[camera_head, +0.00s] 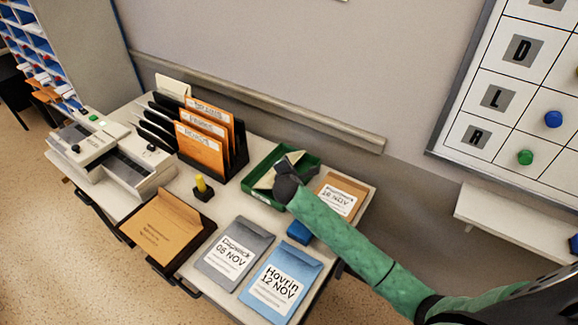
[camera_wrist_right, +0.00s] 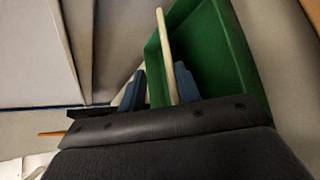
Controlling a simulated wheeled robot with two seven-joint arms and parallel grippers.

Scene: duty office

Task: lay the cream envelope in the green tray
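The green tray (camera_head: 253,191) stands at the back of the desk, right of the black file rack. The cream envelope (camera_head: 266,180) shows in part at the tray, on either side of my right gripper (camera_head: 284,180), which covers its middle. In the right wrist view the envelope (camera_wrist_right: 164,50) is a thin pale strip seen edge-on, in front of the tray (camera_wrist_right: 222,45). The two blue fingers of the right gripper (camera_wrist_right: 159,90) stand apart, one each side of it, with a gap on the left. Whether the envelope touches the tray floor is hidden. My left gripper is not in view.
An orange envelope (camera_head: 342,196) lies right of the tray, with a blue block (camera_head: 299,232) near it. Grey (camera_head: 234,253) and blue (camera_head: 281,283) envelopes and a brown folder (camera_head: 166,229) lie in front. The file rack (camera_head: 241,152) and a yellow-topped stamp (camera_head: 202,186) stand left.

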